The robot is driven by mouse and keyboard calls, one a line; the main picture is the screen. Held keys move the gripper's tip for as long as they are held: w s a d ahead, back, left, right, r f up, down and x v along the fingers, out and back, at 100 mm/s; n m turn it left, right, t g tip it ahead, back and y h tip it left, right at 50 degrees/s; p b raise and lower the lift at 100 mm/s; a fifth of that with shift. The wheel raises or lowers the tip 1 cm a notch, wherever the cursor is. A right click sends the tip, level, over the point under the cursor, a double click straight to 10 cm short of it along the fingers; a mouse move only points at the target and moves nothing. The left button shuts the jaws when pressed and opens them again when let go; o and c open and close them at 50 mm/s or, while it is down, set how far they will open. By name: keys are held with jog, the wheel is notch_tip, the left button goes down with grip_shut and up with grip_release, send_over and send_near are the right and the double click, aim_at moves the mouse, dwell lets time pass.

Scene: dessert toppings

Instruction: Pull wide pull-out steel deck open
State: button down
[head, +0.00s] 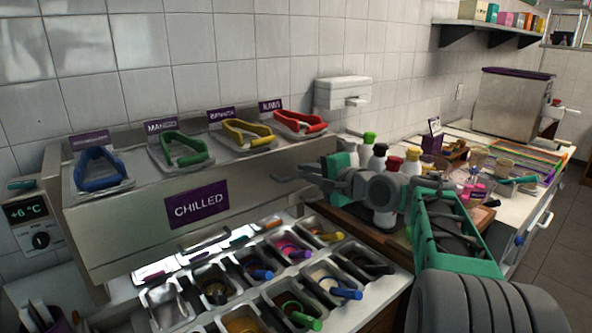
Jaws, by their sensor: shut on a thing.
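A wide steel unit (130,222) with a purple CHILLED sign stands along the wall at the left and middle. Its top carries several coloured tongs. Below its front is a steel surface (385,299) holding several topping pans with coloured-handled scoops. I cannot tell for certain which part is the pull-out deck, and I see no clear handle. My gripper (292,182) is at the right end of the unit's front, above the pans. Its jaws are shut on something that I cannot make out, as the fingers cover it.
Several bottles (368,137) stand right behind my wrist. The counter (440,146) at the right holds cups, small items and a steel box (510,105). A dispenser (342,93) is on the wall. The floor (563,240) at the far right is clear.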

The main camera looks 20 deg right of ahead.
jog(key=shift+s+d, duration=0.2)
jog(key=shift+s, duration=0.3)
jog(key=c, duration=1.8)
grip_release()
jog(key=shift+o, duration=0.2)
jog(key=shift+s+d, duration=0.1)
jog(key=shift+s, duration=0.05)
jog(key=v, duration=0.7)
jog(key=shift+s+d+b, duration=0.15)
jog(key=shift+s+b, duration=0.2)
jog(key=shift+b, duration=0.05)
jog(key=shift+r, duration=0.1)
